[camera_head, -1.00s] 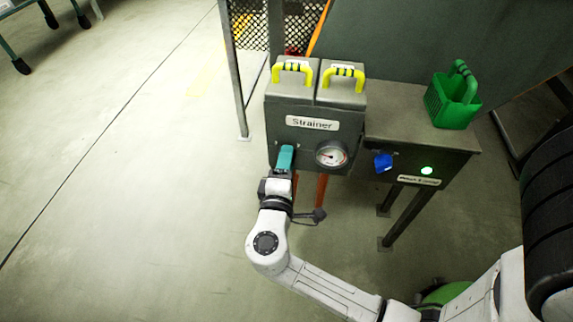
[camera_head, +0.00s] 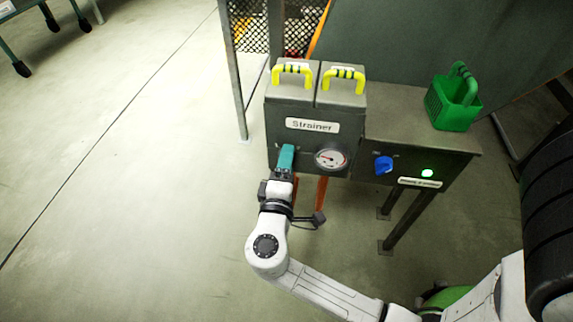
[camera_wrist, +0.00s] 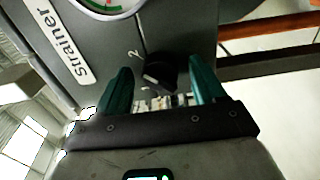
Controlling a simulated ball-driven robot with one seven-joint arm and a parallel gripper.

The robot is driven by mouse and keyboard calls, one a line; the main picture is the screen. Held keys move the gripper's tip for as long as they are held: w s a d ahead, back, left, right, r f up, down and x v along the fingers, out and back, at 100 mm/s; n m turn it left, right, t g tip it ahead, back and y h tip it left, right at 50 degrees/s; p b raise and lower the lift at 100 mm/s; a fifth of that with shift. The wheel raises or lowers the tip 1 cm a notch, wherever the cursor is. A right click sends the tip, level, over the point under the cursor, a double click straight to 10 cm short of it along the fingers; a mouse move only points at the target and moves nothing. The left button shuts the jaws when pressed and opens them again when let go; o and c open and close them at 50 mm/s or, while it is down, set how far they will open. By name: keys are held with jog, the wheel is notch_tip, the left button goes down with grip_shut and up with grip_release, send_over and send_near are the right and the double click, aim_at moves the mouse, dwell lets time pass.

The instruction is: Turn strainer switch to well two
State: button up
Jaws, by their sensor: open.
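The grey strainer box (camera_head: 284,112) has a "Strainer" label on its front. In the wrist view, the black strainer switch (camera_wrist: 158,74) is a small knob on the box's front panel, with a "2" mark beside it. Another mark near the knob is too small to read. My gripper (camera_head: 286,157) is at the lower left of the box front in the head view and hides the switch there. In the wrist view, my gripper (camera_wrist: 161,67) has its teal fingers apart, one on each side of the knob. I cannot tell whether either finger touches it.
A round pressure gauge (camera_head: 331,158) sits right of my gripper. A blue knob (camera_head: 383,165) and a lit green light (camera_head: 427,173) are on the adjoining cabinet (camera_head: 410,125). A green basket (camera_head: 453,103) stands on top.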

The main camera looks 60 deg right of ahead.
jog(key=p+v, duration=0.3)
jog(key=v, duration=0.7)
jog(key=shift+a, duration=0.35)
jog(key=shift+s, duration=0.15)
